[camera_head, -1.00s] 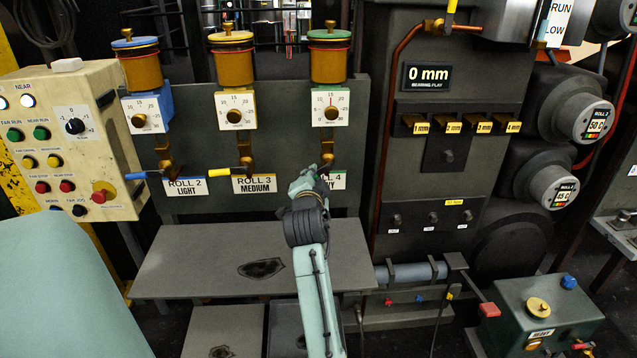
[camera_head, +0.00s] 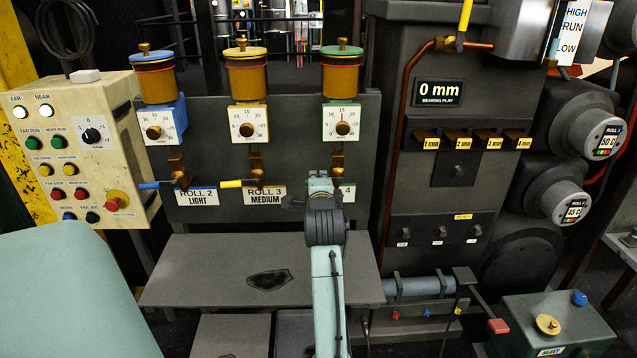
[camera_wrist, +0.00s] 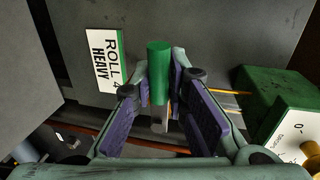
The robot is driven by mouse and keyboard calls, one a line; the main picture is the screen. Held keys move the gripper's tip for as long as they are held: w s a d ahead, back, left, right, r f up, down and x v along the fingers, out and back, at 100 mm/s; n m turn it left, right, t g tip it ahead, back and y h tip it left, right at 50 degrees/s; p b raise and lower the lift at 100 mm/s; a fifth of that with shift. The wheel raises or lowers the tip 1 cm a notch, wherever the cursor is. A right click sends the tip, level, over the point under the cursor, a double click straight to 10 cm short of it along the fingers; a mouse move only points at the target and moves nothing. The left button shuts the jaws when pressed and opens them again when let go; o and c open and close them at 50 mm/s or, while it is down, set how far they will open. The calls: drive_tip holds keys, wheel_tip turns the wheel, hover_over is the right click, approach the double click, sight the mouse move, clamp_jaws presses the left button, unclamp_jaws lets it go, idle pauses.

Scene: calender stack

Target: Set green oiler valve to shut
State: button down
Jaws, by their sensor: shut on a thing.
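The green oiler (camera_head: 341,75), amber with a green lid, stands right of the yellow and blue ones. Its brass valve (camera_head: 337,160) is below its dial. My gripper (camera_head: 319,186) is just below that valve, in front of the ROLL 4 label, and hides the handle in the head view. In the wrist view my gripper (camera_wrist: 162,92) has its purple-padded fingers on both sides of the green handle (camera_wrist: 158,72), shut on it. The handle lies roughly along the lines of text of the ROLL 4 HEAVY label (camera_wrist: 106,62).
The yellow handle (camera_head: 231,184) and blue handle (camera_head: 149,186) point left from their valves. A grey shelf (camera_head: 200,260) lies below the panel. A control box (camera_head: 75,140) stands at left. A copper pipe (camera_head: 399,140) runs down right of the green oiler.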

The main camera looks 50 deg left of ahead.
drive_tip(key=shift+w+f, duration=0.1)
drive_tip(key=c, duration=1.6)
unclamp_jaws()
drive_tip(key=shift+d, duration=0.1)
drive_tip(key=v, duration=1.2)
drive_tip(key=shift+r, duration=0.2)
